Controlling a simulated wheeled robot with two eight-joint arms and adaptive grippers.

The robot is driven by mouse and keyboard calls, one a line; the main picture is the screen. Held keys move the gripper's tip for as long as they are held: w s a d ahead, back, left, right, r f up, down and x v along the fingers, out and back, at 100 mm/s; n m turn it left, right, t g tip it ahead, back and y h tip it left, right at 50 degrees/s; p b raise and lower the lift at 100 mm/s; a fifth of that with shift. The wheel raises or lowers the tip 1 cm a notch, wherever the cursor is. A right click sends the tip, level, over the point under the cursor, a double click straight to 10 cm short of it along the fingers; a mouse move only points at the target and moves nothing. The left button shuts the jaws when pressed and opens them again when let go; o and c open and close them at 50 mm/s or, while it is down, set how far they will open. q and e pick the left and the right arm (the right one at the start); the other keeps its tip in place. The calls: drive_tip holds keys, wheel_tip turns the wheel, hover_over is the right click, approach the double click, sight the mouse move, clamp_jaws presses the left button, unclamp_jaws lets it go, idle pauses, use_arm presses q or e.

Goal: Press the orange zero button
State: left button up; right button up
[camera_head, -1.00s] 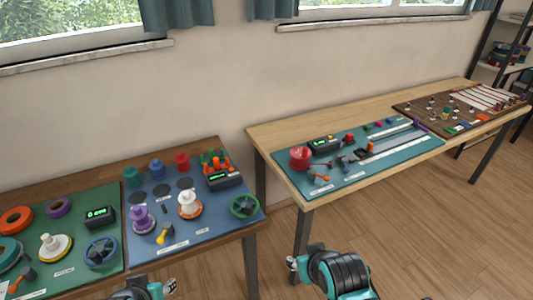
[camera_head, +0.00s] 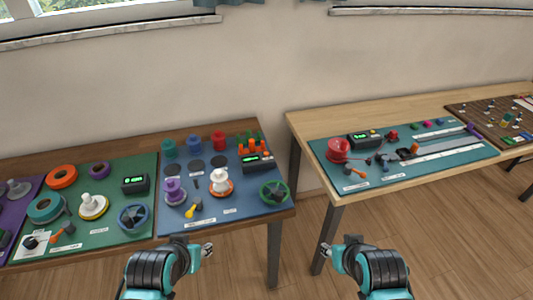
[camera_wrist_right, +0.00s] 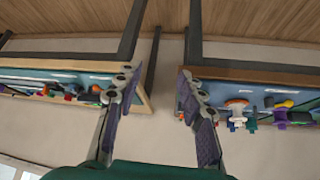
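Three black counter boxes with green displays show in the head view: one on the green mat (camera_head: 135,184), one on the blue mat (camera_head: 257,163), and one on the teal mat (camera_head: 364,141) of the right table. Small buttons sit on or beside them, but an orange zero button is too small to single out. My left gripper (camera_head: 207,248) is in front of the left table, below the blue mat; its finger gap is too small to judge. My right gripper (camera_head: 326,248) is in front of the gap between the tables. In the right wrist view its fingers (camera_wrist_right: 158,80) are spread and empty.
The left table carries spools, wheels and colored pots. The right table carries a red spool (camera_head: 339,150), small parts and a long rail. A brown pegboard (camera_head: 490,122) lies at the far right. The floor between the tables is clear; table legs stand near both grippers.

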clamp_jaws()
idle(1.1)
